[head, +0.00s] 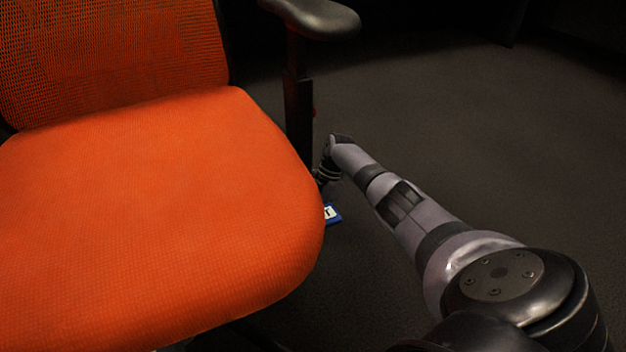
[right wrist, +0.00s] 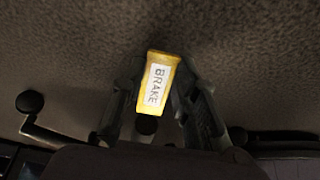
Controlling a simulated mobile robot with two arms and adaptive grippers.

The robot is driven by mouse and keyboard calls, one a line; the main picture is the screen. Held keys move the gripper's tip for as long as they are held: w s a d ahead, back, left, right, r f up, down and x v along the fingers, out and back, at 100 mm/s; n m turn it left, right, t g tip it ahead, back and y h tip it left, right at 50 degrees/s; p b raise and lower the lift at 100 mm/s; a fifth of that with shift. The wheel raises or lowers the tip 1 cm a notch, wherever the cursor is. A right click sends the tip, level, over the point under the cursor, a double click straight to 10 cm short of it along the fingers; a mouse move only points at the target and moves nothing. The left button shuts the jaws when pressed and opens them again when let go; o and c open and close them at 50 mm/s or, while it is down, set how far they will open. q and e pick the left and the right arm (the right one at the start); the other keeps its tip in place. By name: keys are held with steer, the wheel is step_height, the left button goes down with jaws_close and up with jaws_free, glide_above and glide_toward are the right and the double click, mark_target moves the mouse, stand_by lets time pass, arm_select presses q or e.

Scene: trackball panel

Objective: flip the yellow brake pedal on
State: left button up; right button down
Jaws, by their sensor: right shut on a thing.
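The yellow brake pedal (right wrist: 170,61), with a white BRAKE label, shows in the middle of the right wrist view. It is tilted slightly there. My right gripper (right wrist: 158,82) has its two dark fingers on either side of the pedal and is shut on it. In the head view my right arm reaches down beside the orange chair. My left gripper is in neither view.
The orange chair seat (head: 170,200) fills the left of the head view, with a black armrest (head: 318,18) above. A blue and white tag (head: 332,214) shows at the seat's edge. A black-knobbed lever (right wrist: 30,102) stands left of the gripper. Dark carpet (head: 480,130) is clear at right.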

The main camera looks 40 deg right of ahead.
stand_by(0.3)
steer(key=c, duration=1.2)
jaws_free()
steer(key=shift+c, duration=0.2)
steer(key=shift+d, duration=0.1)
steer(key=v, duration=1.2)
steer(key=shift+f, duration=0.1)
